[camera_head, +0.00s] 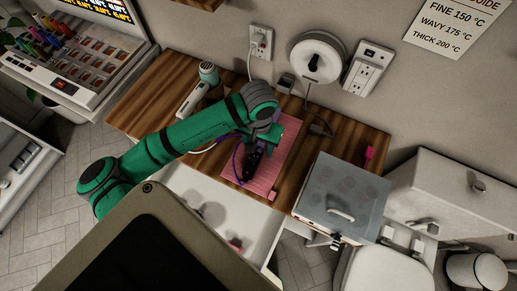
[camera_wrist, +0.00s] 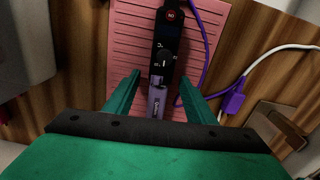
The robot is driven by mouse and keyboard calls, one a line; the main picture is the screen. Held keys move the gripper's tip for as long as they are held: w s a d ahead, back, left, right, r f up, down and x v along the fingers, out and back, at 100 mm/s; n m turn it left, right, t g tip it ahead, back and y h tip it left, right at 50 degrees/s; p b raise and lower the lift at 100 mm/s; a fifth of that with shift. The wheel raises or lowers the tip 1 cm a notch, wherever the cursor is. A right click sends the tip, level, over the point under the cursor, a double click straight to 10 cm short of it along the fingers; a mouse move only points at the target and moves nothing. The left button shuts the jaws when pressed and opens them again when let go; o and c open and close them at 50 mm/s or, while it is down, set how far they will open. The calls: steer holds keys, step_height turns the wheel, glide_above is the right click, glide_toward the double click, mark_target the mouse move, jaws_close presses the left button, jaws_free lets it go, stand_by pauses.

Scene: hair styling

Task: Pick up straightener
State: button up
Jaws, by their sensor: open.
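The straightener (camera_wrist: 164,60) lies on a pink ribbed mat (camera_wrist: 128,45) in the wrist view. Its dark body carries a small display, a dial and a red button, and a purple section (camera_wrist: 157,100) points toward my gripper. My gripper (camera_wrist: 160,88) is open, with one green finger on each side of the purple section; I cannot tell whether they touch it. In the head view my gripper (camera_head: 262,150) is over the pink mat (camera_head: 281,158), and the dark straightener (camera_head: 251,165) shows partly below it. My arm hides part of the mat.
The wooden counter (camera_head: 345,138) also bears a grey lidded box (camera_head: 342,195) at right and a white-and-green device (camera_head: 208,72) at left. A purple cable (camera_wrist: 205,45) runs beside the straightener to a purple plug (camera_wrist: 233,100). An open white drawer (camera_head: 245,208) is below.

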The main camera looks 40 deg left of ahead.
jaws_close()
